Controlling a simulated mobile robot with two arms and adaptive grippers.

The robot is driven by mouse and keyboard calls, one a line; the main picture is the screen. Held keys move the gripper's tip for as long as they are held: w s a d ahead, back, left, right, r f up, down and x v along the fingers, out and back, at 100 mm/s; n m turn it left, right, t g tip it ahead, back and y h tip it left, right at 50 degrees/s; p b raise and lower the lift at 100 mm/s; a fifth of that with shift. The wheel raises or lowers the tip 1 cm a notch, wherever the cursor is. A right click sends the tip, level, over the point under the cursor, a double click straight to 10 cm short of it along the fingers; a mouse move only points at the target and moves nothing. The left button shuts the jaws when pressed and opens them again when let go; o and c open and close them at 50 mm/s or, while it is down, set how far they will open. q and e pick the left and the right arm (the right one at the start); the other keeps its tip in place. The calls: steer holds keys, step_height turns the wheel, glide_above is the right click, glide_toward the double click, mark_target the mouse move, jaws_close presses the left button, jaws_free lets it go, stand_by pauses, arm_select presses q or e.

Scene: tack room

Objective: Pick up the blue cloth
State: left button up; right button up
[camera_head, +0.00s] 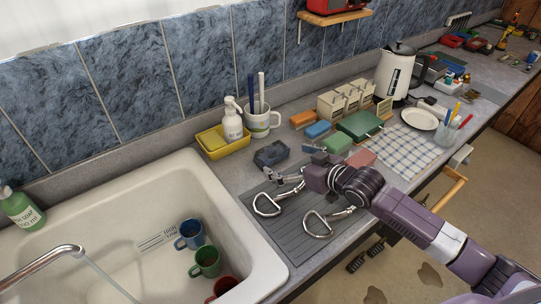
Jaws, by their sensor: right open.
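A folded dark blue cloth (271,154) lies on the counter just left of the middle, behind the grey ribbed mat (262,225). My right gripper (280,178) reaches in from the right over the mat, its fingers pointing left. It is open and empty, a little in front of the cloth; I cannot tell whether they touch. My left gripper is not in view.
Metal rings (318,224) lie on the mat below my right gripper. A sink (90,205) with several mugs is at left. A yellow tray (222,143), a white mug (262,122) with brushes, sponges, a checked towel (408,150) and a kettle (394,75) stand around.

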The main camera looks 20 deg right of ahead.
mark_target(275, 154)
steer(key=shift+w+a+f, duration=0.1)
steer(key=shift+w+a, duration=0.1)
steer(key=shift+w, duration=0.3)
steer(key=p+x, duration=0.1)
steer(key=x, duration=0.3)
steer(key=shift+d+p, duration=0.1)
steer(key=shift+p, duration=0.3)
steer(key=shift+w+f, duration=0.2)
steer(key=shift+w, duration=0.25)
steer(key=c, duration=1.3)
steer(key=shift+c, duration=0.2)
